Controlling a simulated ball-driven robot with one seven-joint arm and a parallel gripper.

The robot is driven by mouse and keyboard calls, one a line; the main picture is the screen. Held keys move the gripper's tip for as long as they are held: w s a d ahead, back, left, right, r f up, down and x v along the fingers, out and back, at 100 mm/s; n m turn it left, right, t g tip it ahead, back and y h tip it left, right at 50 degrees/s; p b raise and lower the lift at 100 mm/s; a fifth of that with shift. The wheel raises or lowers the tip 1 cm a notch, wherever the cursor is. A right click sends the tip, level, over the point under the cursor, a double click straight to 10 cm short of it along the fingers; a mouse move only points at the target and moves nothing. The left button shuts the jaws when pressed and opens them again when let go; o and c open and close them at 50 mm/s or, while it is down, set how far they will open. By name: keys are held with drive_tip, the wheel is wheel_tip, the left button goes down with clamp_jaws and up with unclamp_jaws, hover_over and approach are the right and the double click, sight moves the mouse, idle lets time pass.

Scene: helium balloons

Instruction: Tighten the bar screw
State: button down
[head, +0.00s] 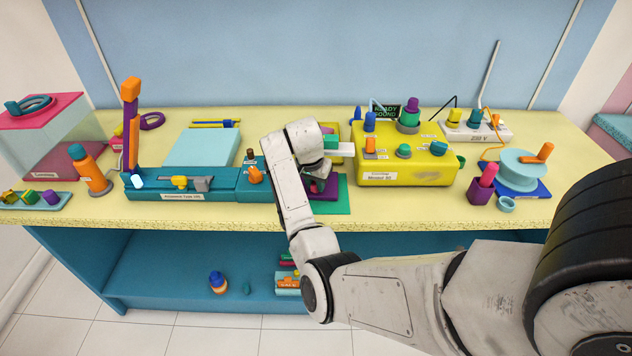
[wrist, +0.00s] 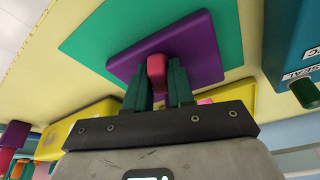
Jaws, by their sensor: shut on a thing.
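My gripper (wrist: 158,84) has its dark green fingers shut on a small red piece (wrist: 157,66) in the wrist view. The red piece stands against the face of a purple block (wrist: 203,48), which lies on a green mat (wrist: 88,45). In the head view the purple block (head: 328,190) and green mat (head: 338,208) are near the table's front edge. My gripper (head: 318,172) is low over the block there, partly hidden by my arm. I cannot tell which part is the bar screw.
A teal bench unit (head: 215,182) with an orange knob (head: 255,175) stands left of the mat. A yellow box (head: 425,178) with several knobs stands close on the right. A pale blue slab (head: 203,147) lies behind the teal unit.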

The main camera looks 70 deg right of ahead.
drive_tip(key=c, duration=1.1)
unclamp_jaws()
drive_tip(key=shift+r+p, duration=1.35)
drive_tip(key=shift+r, duration=0.1)
wheel_tip(320, 180, up, 3)
drive_tip(key=shift+f+p, duration=0.1)
drive_tip(key=shift+p, duration=0.9)
drive_tip(key=shift+r, duration=2.15)
